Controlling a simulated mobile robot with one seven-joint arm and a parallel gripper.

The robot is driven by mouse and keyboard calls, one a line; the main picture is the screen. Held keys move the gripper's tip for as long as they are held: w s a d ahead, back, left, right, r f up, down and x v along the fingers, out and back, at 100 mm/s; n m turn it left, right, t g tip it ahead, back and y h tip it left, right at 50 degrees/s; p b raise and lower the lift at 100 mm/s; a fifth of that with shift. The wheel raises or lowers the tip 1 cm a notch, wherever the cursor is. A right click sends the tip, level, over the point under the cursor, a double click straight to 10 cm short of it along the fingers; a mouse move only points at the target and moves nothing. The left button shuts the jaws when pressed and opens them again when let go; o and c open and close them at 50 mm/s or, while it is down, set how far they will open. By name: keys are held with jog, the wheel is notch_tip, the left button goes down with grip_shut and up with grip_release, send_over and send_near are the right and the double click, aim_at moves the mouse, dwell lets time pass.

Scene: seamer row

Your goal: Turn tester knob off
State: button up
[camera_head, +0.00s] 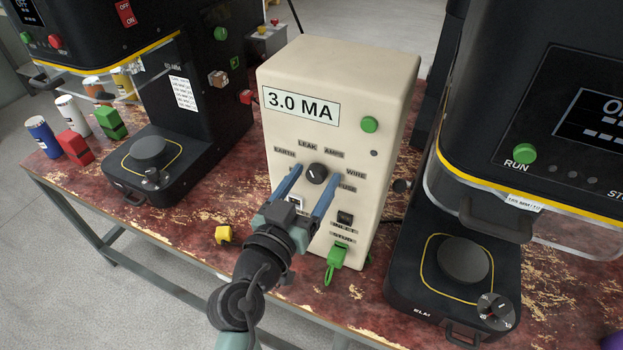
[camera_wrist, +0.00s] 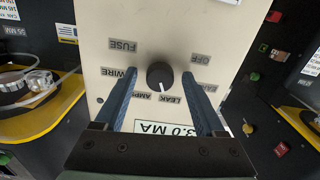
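The tester is a cream box (camera_head: 390,95) marked "3.0 MA", standing on the table. Its black round knob (camera_head: 317,173) is on the front face, ringed by labels including LEAK, AMPS, WIRE and FUSE. The knob also shows in the wrist view (camera_wrist: 160,75), where the face appears upside down. Its white pointer mark aims near LEAK, on the AMPS side. The OFF label (camera_wrist: 200,58) shows beyond the knob, on the opposite side of the dial. My gripper (camera_wrist: 161,78) is open, with a blue finger on each side of the knob and visible gaps between.
A green round button (camera_head: 369,124) and a green tag (camera_head: 335,259) are on the tester. A yellow piece (camera_head: 223,235) lies left of it. Black seamer machines (camera_head: 160,150) (camera_head: 460,250) flank it closely. Coloured cans and blocks stand at far left.

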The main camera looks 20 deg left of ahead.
grip_shut()
dwell(0.3)
jog(key=n, duration=0.4)
jog(key=shift+n, duration=0.4)
jog(key=n+p, duration=0.1)
jog(key=n, duration=0.4)
jog(key=shift+r, duration=0.1)
jog(key=n+p, duration=0.2)
jog(key=n, duration=0.4)
jog(key=shift+n+p, duration=1.1)
jog(key=shift+n, duration=1)
